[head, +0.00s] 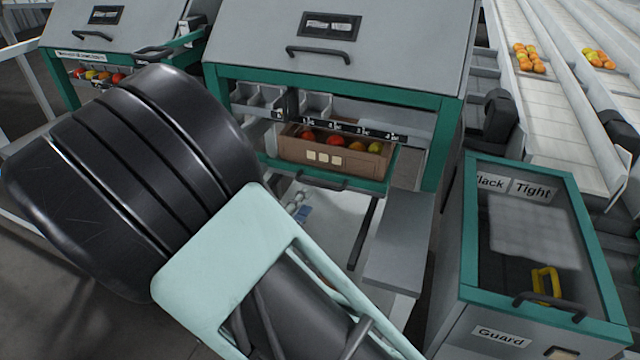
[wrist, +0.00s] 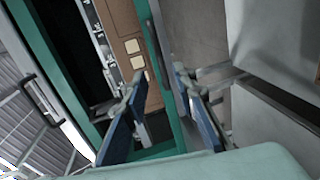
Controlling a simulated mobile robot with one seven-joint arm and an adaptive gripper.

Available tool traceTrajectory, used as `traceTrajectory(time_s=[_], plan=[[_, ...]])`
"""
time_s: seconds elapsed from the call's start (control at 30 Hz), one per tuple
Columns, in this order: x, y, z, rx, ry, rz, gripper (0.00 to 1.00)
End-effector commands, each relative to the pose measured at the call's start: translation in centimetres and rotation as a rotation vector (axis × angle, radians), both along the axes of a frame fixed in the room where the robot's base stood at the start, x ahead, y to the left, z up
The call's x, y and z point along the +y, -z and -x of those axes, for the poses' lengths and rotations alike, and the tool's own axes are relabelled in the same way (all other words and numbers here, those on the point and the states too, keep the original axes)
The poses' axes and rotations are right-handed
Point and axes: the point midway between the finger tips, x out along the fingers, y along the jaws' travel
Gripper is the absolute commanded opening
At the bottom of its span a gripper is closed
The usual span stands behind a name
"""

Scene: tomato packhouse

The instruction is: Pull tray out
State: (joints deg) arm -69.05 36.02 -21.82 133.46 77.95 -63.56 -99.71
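The tray (head: 376,186) is a green-edged drawer under the hood of the middle cabinet, with a dark bar handle (head: 320,181) along its front. A brown wooden crate (head: 290,148) holding red, orange and green tomatoes stands on it. In the wrist view the crate (wrist: 127,22) and the tray's green front edge (wrist: 156,18) run slantwise. My gripper (wrist: 165,98) is open, its blue-padded fingers spread on either side of the front edge and the dark handle (wrist: 152,42). Depth is unclear, and I see no contact. In the head view my wrist hides most of my gripper.
A grey shelf (head: 402,240) stands right of the tray, and beyond it a green-framed bin (head: 470,200) labelled "Guard". A second hooded cabinet (head: 125,30) is at the left. White conveyors (head: 560,125) carry tomatoes at the right.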

Motion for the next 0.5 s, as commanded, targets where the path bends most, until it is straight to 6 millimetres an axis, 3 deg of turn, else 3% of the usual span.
traceTrajectory(time_s=[0.3, 0.5], plan=[[-2.3, 1.5, -5.4, -0.002, 0.004, -0.005, 0.25], [-3.3, 1.9, -8.0, -0.001, 0.002, -0.005, 0.25]])
